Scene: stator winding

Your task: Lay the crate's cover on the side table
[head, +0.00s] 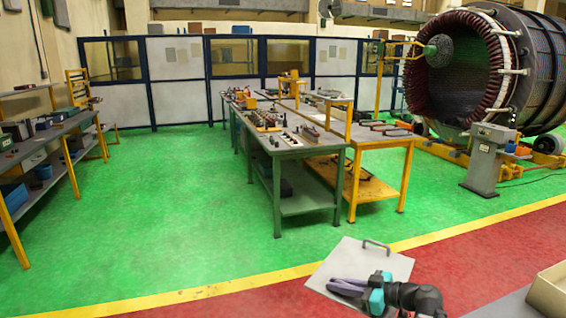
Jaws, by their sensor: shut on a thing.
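The cover is a flat light grey plate (350,262) with a dark bar handle (376,246) near its far edge. It is at the bottom of the head view, tilted, over the red floor. My gripper (345,288), with dark fingers and teal parts, overlaps the plate's near part and is shut on it. The exact grip contact is hidden. A beige crate (552,288) shows partly at the bottom right edge, on a grey surface (500,306). I cannot tell for sure which table is the side table.
A green-legged workbench (305,152) with parts and a yellow-legged table (385,143) stand ahead. A long bench (45,138) stands at the left. A large stator (500,70) and a grey pedestal (484,160) are at the right. The green floor between the benches is clear.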

